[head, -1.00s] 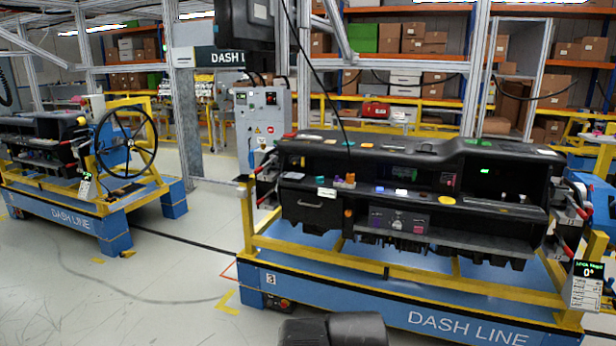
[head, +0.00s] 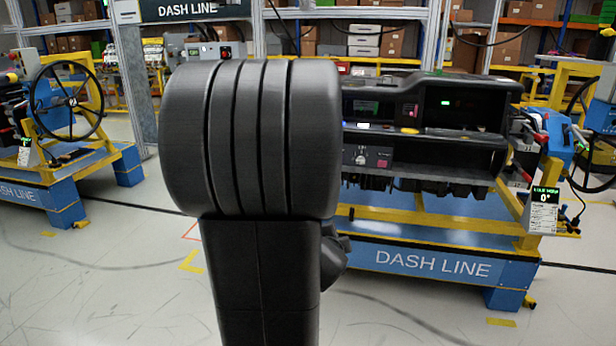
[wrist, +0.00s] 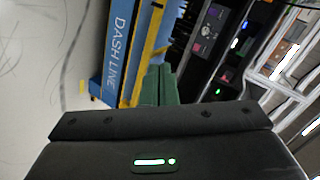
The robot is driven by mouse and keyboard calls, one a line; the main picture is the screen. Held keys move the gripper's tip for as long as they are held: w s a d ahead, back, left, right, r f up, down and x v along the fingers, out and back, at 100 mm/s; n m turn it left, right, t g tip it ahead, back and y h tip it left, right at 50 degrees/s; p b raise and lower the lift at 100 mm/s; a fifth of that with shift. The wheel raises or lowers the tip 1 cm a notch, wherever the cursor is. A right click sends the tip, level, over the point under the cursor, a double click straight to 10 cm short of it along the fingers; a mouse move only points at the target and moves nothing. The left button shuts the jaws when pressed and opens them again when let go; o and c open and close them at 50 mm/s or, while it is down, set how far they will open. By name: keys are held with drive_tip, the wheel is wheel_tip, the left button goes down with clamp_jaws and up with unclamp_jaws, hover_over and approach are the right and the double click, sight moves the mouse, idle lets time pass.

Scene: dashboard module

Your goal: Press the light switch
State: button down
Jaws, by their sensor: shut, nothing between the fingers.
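The black dashboard module (head: 455,152) stands on a yellow and blue cart, its left part hidden behind my arm in the head view. A small control panel (head: 368,157) low on its front carries a pale round knob and a pink square. In the wrist view the panel (wrist: 208,32) lies sideways, with a purple, a pale and a pink control. I cannot tell which control is the light switch. My gripper (wrist: 163,70) shows green fingers, shut and empty, with the panel beyond them to the upper right. The head view does not show the fingers.
The cart's blue beam (head: 430,262) runs below the dashboard. A second cart with a steering wheel (head: 65,100) stands at the left. A small display tag (head: 544,205) hangs at the right end. Grey floor (head: 110,280) is open in front of the carts.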

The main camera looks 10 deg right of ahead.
drive_tip(key=d+f+m+g+h+b, duration=0.1)
drive_tip(key=d+f+m+h+b, duration=0.1)
drive_tip(key=d+m+h, duration=0.2)
drive_tip(key=w+d+f+m+h+b, duration=0.1)
drive_tip(key=d+f+m+h+b, duration=0.1)
drive_tip(key=d+m, duration=0.4)
drive_tip(key=shift+d+f+g+h+b, duration=0.45)
drive_tip(key=shift+f+h, duration=0.25)
drive_tip(key=shift+h, duration=0.3)
drive_tip(key=shift+w, duration=0.15)
